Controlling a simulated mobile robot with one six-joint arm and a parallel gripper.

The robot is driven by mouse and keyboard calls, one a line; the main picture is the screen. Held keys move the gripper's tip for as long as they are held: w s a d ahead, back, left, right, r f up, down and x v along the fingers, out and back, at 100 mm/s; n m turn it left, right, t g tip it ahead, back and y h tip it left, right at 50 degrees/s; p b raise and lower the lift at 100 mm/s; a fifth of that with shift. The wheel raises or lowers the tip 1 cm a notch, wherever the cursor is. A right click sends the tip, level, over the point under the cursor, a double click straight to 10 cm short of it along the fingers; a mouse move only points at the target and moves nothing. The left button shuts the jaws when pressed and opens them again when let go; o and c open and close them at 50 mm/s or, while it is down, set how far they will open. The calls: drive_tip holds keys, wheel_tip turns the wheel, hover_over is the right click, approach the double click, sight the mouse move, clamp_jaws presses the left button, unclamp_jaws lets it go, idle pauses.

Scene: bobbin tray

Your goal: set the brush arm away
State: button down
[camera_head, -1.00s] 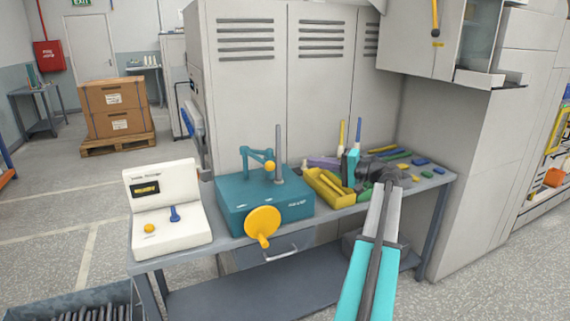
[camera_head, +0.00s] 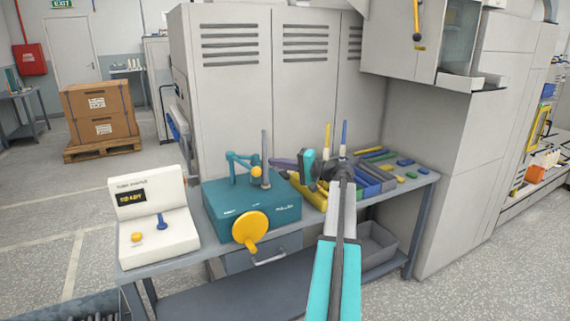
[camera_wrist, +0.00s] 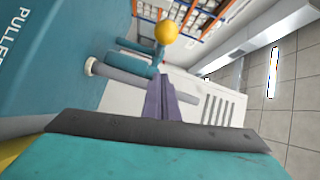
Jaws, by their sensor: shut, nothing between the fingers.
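The brush arm (camera_head: 240,157) looks to be the teal jointed arm with a yellow ball (camera_head: 256,172) at its end, on top of the teal puller box (camera_head: 225,207). A grey upright post (camera_head: 265,150) stands beside it. My gripper (camera_head: 279,162) is shut and empty, its purple fingers pointing left, just right of the post. In the wrist view my gripper (camera_wrist: 167,90) shows both fingers together, with the yellow ball (camera_wrist: 167,32) ahead of them and the teal arm (camera_wrist: 135,62) to the left. The fingers appear apart from the ball.
A yellow hand wheel (camera_head: 250,227) is on the box front. A white control unit (camera_head: 155,222) stands left of it. Yellow and blue-grey bins and colored pieces (camera_head: 405,162) fill the bench's right side. Grey lockers (camera_head: 250,90) stand behind.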

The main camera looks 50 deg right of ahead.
drive_tip(key=shift+s+a+f+p, duration=0.1)
drive_tip(key=shift+a+f+p, duration=0.1)
drive_tip(key=shift+a, duration=0.75)
drive_tip(key=shift+a+f+p, duration=0.15)
drive_tip(key=shift+a+p, duration=0.05)
drive_tip(key=shift+a, duration=0.75)
drive_tip(key=shift+s, duration=0.2)
